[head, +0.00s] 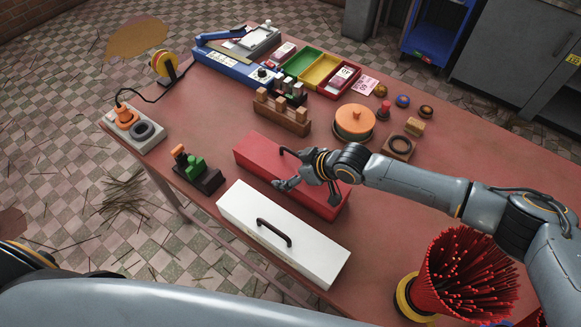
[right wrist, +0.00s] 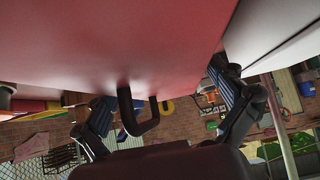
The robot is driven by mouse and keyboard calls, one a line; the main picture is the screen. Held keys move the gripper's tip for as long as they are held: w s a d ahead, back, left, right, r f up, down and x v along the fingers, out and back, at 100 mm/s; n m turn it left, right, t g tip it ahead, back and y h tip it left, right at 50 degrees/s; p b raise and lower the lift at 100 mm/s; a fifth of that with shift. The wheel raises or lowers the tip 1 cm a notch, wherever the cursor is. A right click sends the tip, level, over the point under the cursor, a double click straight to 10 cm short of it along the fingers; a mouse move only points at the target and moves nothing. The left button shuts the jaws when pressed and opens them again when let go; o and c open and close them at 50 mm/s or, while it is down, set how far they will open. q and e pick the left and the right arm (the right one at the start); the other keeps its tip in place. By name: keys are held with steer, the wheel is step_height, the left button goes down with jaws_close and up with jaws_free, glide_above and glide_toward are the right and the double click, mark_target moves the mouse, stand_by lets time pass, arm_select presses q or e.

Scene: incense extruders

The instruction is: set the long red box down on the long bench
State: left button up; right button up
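The long red box (head: 262,152) lies flat on the long bench (head: 462,161), behind a long white box. Its black handle (head: 288,152) shows partly, left of my right gripper (head: 308,186); the hand hides the rest. My right gripper is over the box's right half with its fingers spread. In the right wrist view, the red box (right wrist: 150,45) fills the top, and its handle (right wrist: 142,128) stands between the two open fingers, apart from both. My left gripper is not in view.
The white box (head: 250,215) with a black handle lies close along the red box's near side. A green-and-orange tool (head: 195,170) stands left, a wooden rack (head: 282,112) behind, an orange-lidded round pot (head: 354,122) behind right. Red sticks in a holder (head: 465,275) stand at front right.

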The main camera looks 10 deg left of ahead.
steer(key=shift+r, duration=0.15)
steer(key=shift+d+r, duration=0.1)
steer(key=b+v, duration=0.1)
steer(key=v, duration=1)
steer(key=shift+s+d+r, duration=0.2)
steer(key=shift+r, duration=0.1)
steer(key=shift+f, duration=0.1)
